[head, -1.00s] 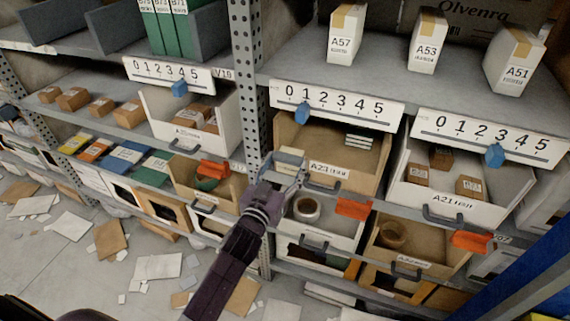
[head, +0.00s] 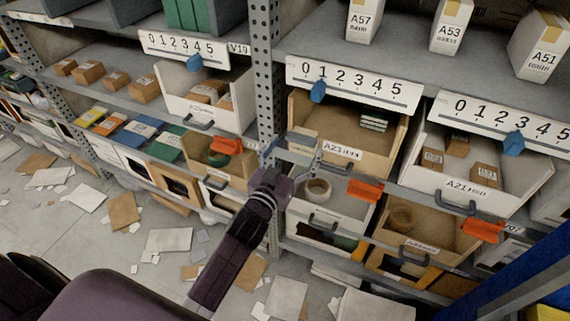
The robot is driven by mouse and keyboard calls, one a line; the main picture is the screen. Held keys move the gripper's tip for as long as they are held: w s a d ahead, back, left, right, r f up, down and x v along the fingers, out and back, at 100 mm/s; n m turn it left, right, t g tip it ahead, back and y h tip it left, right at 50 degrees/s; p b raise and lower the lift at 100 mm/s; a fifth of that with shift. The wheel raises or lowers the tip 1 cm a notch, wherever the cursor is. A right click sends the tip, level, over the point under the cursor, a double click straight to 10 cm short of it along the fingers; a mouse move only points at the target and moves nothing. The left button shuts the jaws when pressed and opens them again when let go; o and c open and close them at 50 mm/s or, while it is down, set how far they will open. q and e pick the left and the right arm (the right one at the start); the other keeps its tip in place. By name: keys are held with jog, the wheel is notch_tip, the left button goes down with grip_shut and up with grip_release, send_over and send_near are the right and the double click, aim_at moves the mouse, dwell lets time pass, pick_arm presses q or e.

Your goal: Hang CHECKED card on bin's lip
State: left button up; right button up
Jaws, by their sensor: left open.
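My left gripper (head: 291,152) is open at the left front corner of the tan bin labelled A23 (head: 341,150). A small pale grey piece (head: 301,139) shows between its fingers and the bin front; I cannot tell whether it is a card or touches the bin. No CHECKED lettering is readable. My right gripper is not in view.
A perforated upright post (head: 265,70) stands just behind my left gripper. Numbered rails (head: 352,90) run above the bins. A white bin (head: 320,212) with a tape roll (head: 317,189) sits below A23. Papers and cardboard litter the floor (head: 168,240).

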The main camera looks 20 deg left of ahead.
pick_arm(q)
jog(key=s, duration=1)
jog(key=s+f+g, duration=0.3)
jog(key=s+f, duration=0.1)
jog(key=f, duration=0.9)
jog(key=s+f+m+g, duration=0.1)
jog(key=s+f+g, duration=0.25)
jog(key=f, duration=0.95)
jog(key=s+f+g, duration=0.2)
jog(key=s+f, duration=0.3)
jog(key=f, duration=0.8)
jog(key=s+a+f+g, duration=0.1)
jog(key=s+f+g, duration=0.1)
jog(key=s+f, duration=0.4)
jog(key=s+a+f+g, duration=0.1)
jog(key=s+f+g, duration=0.2)
jog(key=s, duration=1.1)
jog(key=s+a+f+m+g, duration=0.1)
jog(key=s+f+g, duration=0.2)
jog(key=s+f, duration=0.6)
jog(key=shift+s+a+f+y, duration=0.2)
jog(key=shift+s+f+y, duration=0.1)
jog(key=shift+s, duration=0.5)
jog(key=shift+g, duration=0.25)
